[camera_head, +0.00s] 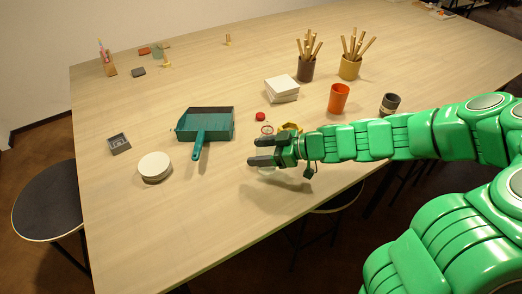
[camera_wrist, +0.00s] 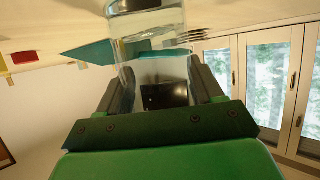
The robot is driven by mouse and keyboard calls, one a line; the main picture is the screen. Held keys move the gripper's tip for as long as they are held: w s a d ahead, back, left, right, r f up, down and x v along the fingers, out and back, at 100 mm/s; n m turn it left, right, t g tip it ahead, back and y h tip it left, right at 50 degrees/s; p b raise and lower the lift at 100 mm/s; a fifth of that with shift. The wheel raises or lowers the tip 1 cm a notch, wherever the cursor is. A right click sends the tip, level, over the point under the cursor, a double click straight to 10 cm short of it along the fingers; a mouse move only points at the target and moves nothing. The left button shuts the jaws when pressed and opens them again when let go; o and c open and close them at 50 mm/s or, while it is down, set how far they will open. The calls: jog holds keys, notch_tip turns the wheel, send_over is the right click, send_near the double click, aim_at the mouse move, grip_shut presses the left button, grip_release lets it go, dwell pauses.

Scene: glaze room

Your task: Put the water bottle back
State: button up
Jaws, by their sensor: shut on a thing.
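The water bottle is clear, and its top (camera_head: 267,129) shows above my gripper (camera_head: 257,150) in the head view. Its pale lower part shows just below the fingers. My gripper comes from the right and is shut on the bottle, with one dark finger on each side. In the wrist view the clear bottle (camera_wrist: 150,35) stands out between the fingers (camera_wrist: 165,75). The bottle looks roughly upright near the table's front edge. The fingers hide its middle, and I cannot tell whether its base touches the table.
A small red disc (camera_head: 260,116) and a yellow thing (camera_head: 290,128) lie close behind my gripper. A teal dustpan (camera_head: 207,123) and round white stack (camera_head: 154,166) are left. White tiles (camera_head: 281,87), an orange cup (camera_head: 339,97) and dark cup (camera_head: 390,102) stand behind.

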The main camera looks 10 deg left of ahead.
jog(key=o, duration=1.2)
jog(key=shift+f, duration=0.1)
jog(key=shift+d+r, duration=0.15)
jog(key=shift+r, duration=0.05)
jog(key=v, duration=1.1)
jog(key=shift+d, duration=0.4)
jog(key=shift+r, duration=0.15)
